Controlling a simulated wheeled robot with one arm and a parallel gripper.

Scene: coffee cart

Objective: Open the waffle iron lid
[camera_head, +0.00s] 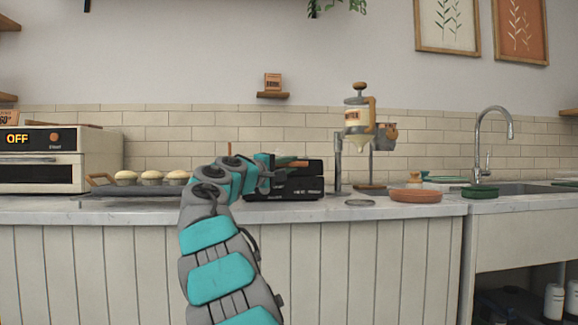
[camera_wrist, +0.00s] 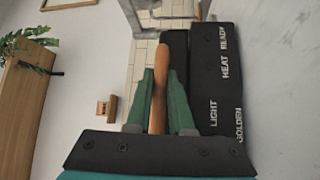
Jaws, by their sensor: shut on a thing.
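The black waffle iron (camera_head: 290,187) stands on the counter, partly hidden behind my arm in the head view. In the wrist view its dark body (camera_wrist: 216,80) shows on the right with the words "HEAT READY", "LIGHT" and "GOLDEN". Its lid (camera_head: 302,166) appears down, lying on the base. A wooden handle (camera_wrist: 159,88) stands out from the lid. My gripper (camera_wrist: 160,90) is shut on this handle, with one green finger on each side. In the head view my gripper (camera_head: 272,163) is at the iron's upper left, and the fingers are small there.
A dark tray (camera_head: 130,190) with several muffins lies left of the iron, close to my arm. A batter dispenser (camera_head: 358,135) stands to the right, with a terracotta dish (camera_head: 415,195) beyond it. The space above the iron looks clear.

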